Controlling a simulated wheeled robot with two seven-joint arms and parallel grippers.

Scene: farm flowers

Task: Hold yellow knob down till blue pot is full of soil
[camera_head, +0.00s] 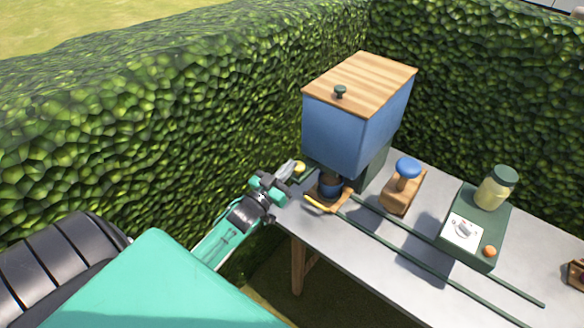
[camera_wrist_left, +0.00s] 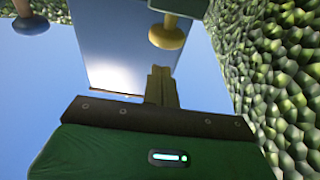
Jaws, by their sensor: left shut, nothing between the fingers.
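The yellow knob (camera_head: 299,168) is on the left side of the blue hopper (camera_head: 345,130), which has a wooden lid. In the left wrist view the knob (camera_wrist_left: 167,37) is just beyond the fingertips, with a small gap in the picture; I cannot tell whether they touch. My left gripper (camera_head: 291,167) is shut and empty, beside the knob. Its fingers also show in the left wrist view (camera_wrist_left: 160,70). The blue pot (camera_head: 329,187) is under the hopper on a wooden carriage with a yellow handle. I cannot see how much soil is inside. My right gripper is not in view.
A grey table (camera_head: 345,245) carries two green rails (camera_head: 420,262). A wooden block with a blue-topped stamper (camera_head: 407,168) stands right of the hopper. Hedges (camera_head: 200,110) close in the left and back.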

